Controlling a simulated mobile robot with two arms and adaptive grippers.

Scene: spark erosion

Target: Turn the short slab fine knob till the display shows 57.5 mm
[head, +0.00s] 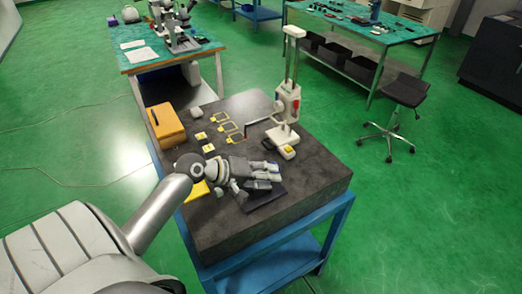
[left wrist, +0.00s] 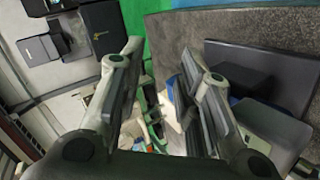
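A white height gauge (head: 287,112) with a tall column, a red part (head: 296,103) on its carriage and a pale base stands on the dark stone slab (head: 320,180). The fine knob and the display reading are too small to tell. My left gripper (head: 277,171) is low over the slab, in front of the gauge base and apart from it. In the left wrist view its two fingers (left wrist: 160,58) stand apart, and I see nothing clamped between them. My right gripper is out of view.
A dark flat block (head: 265,198) lies beneath and beside my left gripper. An orange-brown box (head: 166,125), yellow frames (head: 229,127) and small pale blocks lie left of the gauge. The slab's right front is clear. A black stool (head: 405,92) stands beyond.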

